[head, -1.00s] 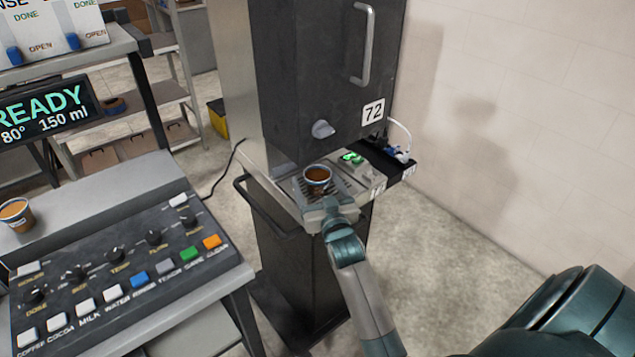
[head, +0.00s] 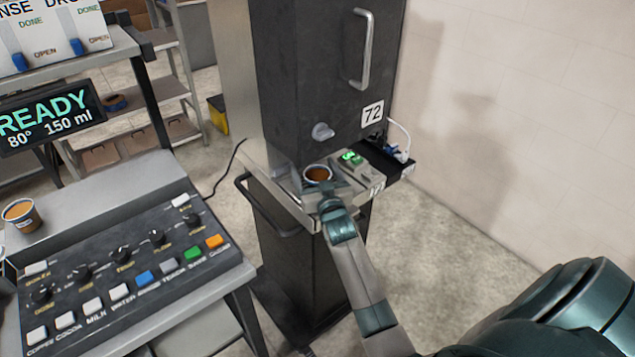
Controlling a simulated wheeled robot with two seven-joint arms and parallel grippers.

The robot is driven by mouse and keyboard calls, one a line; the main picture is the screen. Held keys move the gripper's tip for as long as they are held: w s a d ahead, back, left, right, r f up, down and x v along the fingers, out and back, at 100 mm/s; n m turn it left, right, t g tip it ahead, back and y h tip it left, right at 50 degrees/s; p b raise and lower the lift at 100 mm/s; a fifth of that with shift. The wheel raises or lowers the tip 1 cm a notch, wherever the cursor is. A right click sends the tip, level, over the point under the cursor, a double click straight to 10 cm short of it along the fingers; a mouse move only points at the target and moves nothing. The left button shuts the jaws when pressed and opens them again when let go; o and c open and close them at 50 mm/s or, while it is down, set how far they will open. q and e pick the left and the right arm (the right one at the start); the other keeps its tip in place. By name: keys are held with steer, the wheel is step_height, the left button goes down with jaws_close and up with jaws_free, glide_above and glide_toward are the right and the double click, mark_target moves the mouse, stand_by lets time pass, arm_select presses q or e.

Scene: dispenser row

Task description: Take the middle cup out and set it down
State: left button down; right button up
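A paper cup (head: 318,174) with brown drink stands upright in the bay under the dark dispenser (head: 325,80) marked 72. My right gripper (head: 326,188) is at the near side of this cup, low over the drip tray. Its fingers are small and partly hidden, so I cannot tell whether they touch or grip the cup. My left gripper is not in view. A second cup (head: 21,214) with brown drink stands at the far left beside the button panel.
The button panel (head: 130,250) fills the lower left, with a READY display (head: 48,112) above it. A rail (head: 265,210) juts from the dispenser's cart. A white cable and small dark unit (head: 392,160) are right of the bay. Open floor (head: 440,240) lies to the right.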

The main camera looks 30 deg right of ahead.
steer(key=c, duration=1.2)
steer(key=shift+c, duration=0.2)
steer(key=shift+r, duration=0.2)
steer(key=shift+r+b, duration=0.4)
steer(key=shift+r, duration=0.25)
steer(key=shift+s+a+r+b, duration=0.1)
steer(key=shift+s+r+b, duration=0.15)
steer(key=shift+r, duration=0.15)
steer(key=shift+s+r+b, duration=0.1)
steer(key=shift+r+b, duration=0.1)
steer(key=shift+r, duration=0.2)
steer(key=b+v, duration=0.3)
steer(key=v, duration=1.4)
steer(key=shift+s+r+b, duration=0.15)
steer(key=shift+b, duration=0.2)
steer(key=shift+a, duration=0.1)
